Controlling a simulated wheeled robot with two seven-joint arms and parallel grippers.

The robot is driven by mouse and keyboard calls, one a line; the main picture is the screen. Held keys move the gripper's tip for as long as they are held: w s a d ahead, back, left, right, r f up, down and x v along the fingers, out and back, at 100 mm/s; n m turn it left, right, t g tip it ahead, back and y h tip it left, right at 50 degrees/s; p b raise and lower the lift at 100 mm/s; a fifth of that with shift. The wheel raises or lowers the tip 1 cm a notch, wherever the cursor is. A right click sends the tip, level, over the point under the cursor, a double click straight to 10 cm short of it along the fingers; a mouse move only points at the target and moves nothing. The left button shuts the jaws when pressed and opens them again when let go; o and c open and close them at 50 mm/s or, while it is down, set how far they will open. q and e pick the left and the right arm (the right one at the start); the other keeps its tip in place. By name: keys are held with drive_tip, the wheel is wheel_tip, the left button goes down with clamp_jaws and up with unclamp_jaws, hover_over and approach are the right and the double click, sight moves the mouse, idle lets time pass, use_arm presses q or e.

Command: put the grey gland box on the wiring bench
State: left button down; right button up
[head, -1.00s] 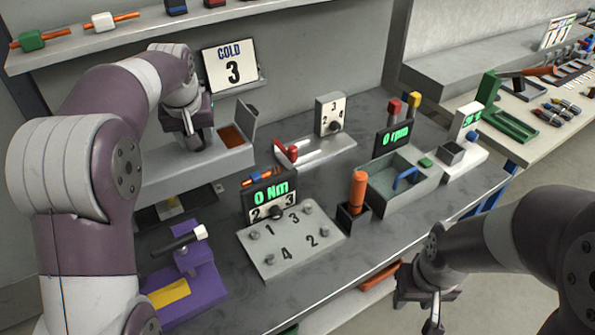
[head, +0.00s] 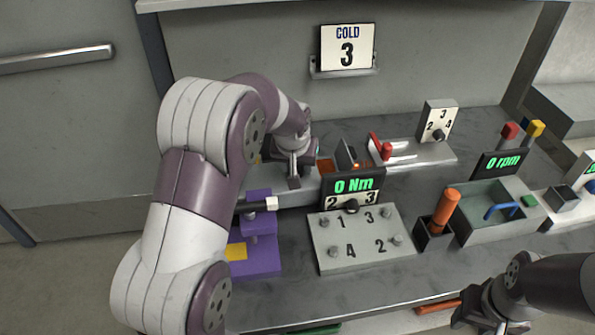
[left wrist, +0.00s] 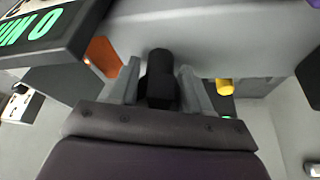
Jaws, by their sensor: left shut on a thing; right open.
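My left gripper (head: 297,170) is low over the back of the grey bench (head: 300,290), left of the 0 Nm display (head: 353,186). In the left wrist view, its fingers (left wrist: 160,85) are shut on a dark, rounded piece (left wrist: 160,70). I cannot tell whether this piece is part of the grey gland box; no such box can be made out for sure. An orange part (left wrist: 104,56) shows beside the fingers. My right gripper (head: 490,305) is open and empty at the bench's front right edge.
A purple stand (head: 262,255) is in front of my left gripper. A numbered plate (head: 362,240), an orange-handled tool in a black holder (head: 445,210) and a grey tray (head: 490,225) stand to the right. A COLD 3 sign (head: 347,46) is on the back wall.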

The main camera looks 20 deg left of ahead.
use_arm(q)
wheel_tip(320, 180, down, 2)
drive_tip(key=shift+w+f, duration=0.15)
drive_tip(key=shift+f, duration=0.15)
drive_tip(key=c, duration=0.5)
unclamp_jaws()
